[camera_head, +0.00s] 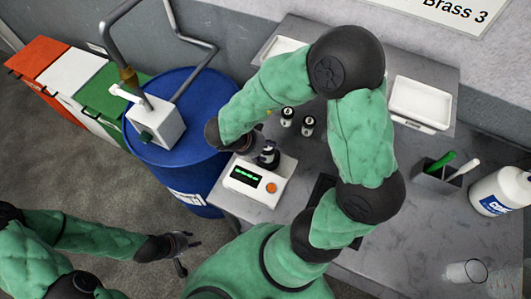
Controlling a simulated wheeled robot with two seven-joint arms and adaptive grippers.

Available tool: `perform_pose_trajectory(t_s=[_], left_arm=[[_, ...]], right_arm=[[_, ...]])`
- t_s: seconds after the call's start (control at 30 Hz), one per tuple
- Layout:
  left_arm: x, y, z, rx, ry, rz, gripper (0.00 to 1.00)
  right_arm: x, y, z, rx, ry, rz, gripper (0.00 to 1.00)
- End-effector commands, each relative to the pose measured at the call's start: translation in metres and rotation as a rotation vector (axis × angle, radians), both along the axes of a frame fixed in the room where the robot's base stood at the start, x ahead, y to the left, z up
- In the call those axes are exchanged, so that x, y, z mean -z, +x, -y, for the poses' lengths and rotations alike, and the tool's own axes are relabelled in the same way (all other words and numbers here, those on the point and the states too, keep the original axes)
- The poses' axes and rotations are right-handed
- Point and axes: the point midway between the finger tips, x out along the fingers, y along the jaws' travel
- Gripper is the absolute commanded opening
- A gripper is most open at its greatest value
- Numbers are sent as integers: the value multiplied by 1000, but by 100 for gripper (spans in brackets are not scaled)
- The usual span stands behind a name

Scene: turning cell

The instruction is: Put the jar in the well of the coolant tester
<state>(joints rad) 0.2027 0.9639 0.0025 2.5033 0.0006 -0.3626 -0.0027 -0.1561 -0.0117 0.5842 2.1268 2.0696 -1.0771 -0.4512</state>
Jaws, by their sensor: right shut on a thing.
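The coolant tester (246,187) is a white box with a green-lit display and an orange button, at the front left corner of the grey table. My right arm arches over the table, and its gripper (264,152) is at the back of the tester, pointing toward its well. It is shut on the jar, which is mostly hidden by the dark fingers; I cannot tell whether the jar is in the well or above it. My left gripper (181,254) is open and empty, low at the left, away from the table.
Two small dark jars with pale tops (307,125) stand behind the tester. A blue drum (160,172) with a pump adjoins the table's left.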

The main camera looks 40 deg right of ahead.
Motion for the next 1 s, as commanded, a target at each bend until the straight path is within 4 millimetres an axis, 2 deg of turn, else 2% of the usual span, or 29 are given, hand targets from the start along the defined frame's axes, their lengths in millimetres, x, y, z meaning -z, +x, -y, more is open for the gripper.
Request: perform_pose_trajectory(t_s=[0.03,0.27,0.53,0.93,0.97,1.0], left_arm=[[4,0,0,0,0,0,40],[7,0,0,0,0,0,40],[27,0,0,0,0,0,40],[24,0,0,0,0,0,40],[24,0,0,0,0,0,40],[24,0,0,0,0,0,40]], right_arm=[[7,2,3,2,-1,-2,18],[16,10,8,1,0,0,18],[51,13,11,1,0,-2,18],[53,13,11,0,1,-1,18],[53,13,11,1,2,-1,61],[53,13,10,1,2,-1,73]])
